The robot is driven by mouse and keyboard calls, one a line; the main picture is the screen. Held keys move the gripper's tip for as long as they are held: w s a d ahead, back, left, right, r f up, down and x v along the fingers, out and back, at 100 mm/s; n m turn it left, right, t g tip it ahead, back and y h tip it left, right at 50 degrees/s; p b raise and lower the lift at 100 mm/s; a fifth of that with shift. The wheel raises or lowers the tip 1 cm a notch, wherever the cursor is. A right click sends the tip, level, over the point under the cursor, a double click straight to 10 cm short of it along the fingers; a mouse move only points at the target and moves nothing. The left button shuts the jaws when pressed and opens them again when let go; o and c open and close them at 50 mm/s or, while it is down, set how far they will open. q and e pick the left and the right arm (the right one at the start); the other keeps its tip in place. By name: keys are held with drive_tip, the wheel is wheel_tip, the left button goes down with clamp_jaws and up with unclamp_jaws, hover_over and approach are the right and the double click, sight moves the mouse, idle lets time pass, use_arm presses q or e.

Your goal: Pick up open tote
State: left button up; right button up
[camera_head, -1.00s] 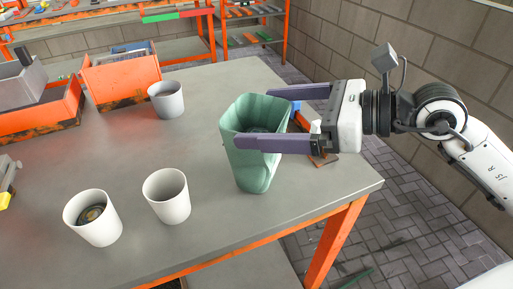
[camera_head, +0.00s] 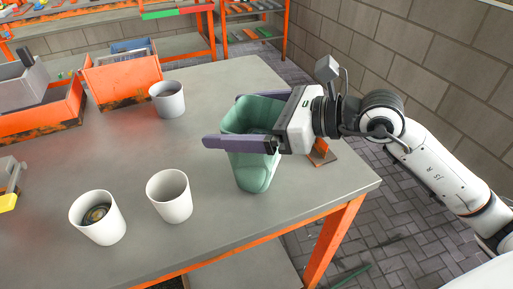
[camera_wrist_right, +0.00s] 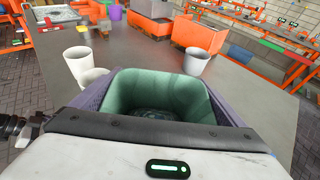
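The open tote is a green, open-topped bin (camera_head: 252,172) standing upright on the grey table near its right edge. In the right wrist view the tote (camera_wrist_right: 158,92) is right in front of the gripper, with something dark and round at its bottom. My right gripper (camera_head: 222,120) is open, with one purple finger on the near side of the tote and the other on the far side. Its palm is close to the tote's right side. Whether the fingers touch the walls cannot be told. My left gripper is not in view.
Two white cups (camera_head: 169,196) and (camera_head: 98,218) stand left of the tote; the nearer-left one holds a dark round part. A grey cup (camera_head: 167,99) stands farther back. Orange bins (camera_head: 122,82) sit at the back left. The table's middle is clear.

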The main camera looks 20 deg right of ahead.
drive_tip(key=c, duration=1.1)
drive_tip(key=shift+r, duration=0.1)
drive_tip(key=shift+c, duration=1.3)
